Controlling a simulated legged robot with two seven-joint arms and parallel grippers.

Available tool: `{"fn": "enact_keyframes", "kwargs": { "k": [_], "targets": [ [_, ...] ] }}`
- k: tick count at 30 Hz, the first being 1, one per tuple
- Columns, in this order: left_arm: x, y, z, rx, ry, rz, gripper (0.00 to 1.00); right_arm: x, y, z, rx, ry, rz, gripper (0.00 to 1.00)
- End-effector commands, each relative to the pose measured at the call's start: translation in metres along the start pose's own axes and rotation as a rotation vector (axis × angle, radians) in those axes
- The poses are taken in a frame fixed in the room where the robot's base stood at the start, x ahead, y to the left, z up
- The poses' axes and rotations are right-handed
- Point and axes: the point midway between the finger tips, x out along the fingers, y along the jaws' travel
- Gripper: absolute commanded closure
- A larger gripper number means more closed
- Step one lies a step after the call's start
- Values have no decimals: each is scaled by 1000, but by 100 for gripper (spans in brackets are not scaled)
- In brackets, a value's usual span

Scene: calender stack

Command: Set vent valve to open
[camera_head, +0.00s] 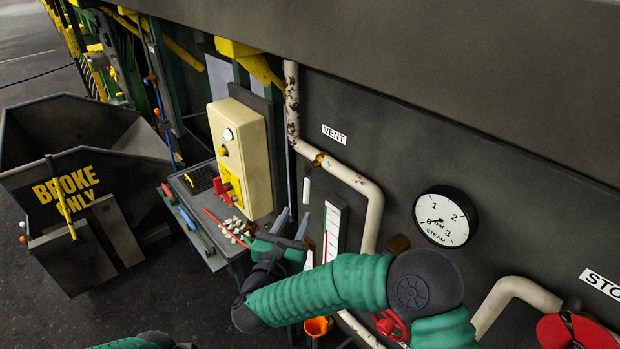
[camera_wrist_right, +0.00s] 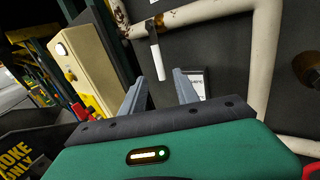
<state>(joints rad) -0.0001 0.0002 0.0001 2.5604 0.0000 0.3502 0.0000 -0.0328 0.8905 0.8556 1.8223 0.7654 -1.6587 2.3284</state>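The vent valve (camera_head: 317,161) sits on a rusty cream pipe below the VENT label (camera_head: 334,134). Its lever has a pale handle (camera_head: 306,190) that hangs down. In the right wrist view, the handle (camera_wrist_right: 156,62) hangs from the valve, ahead of and slightly above the gripper. My right gripper (camera_head: 292,218) is open and empty, its fingertips below the handle and apart from it. Both fingers show spread in the right wrist view (camera_wrist_right: 160,82). My left gripper is not in view; only a bit of green arm shows at the bottom edge of the head view.
A cream control box (camera_head: 240,155) with a red lever stands left of the valve, above a small tool shelf (camera_head: 205,215). A white gauge strip (camera_head: 333,232) and a steam dial (camera_head: 444,218) are on the dark panel. A BROKE ONLY bin (camera_head: 75,190) stands at left.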

Motion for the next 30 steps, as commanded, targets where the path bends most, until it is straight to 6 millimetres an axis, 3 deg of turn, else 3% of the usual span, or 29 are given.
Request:
{"fn": "enact_keyframes", "kwargs": {
  "k": [3,9,15,19,26,30],
  "targets": [
    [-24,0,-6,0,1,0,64,32,0,8,-2,0,-3,63],
    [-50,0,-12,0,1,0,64,83,0,8,-4,-1,-1,63],
    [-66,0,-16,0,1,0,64,122,1,6,-3,-2,2,63],
    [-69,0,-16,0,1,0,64,133,1,3,-4,-3,3,63],
    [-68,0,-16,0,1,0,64,135,1,2,-5,-2,4,63],
    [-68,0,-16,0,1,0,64,135,1,2,-5,-3,4,78]
  ]
}}
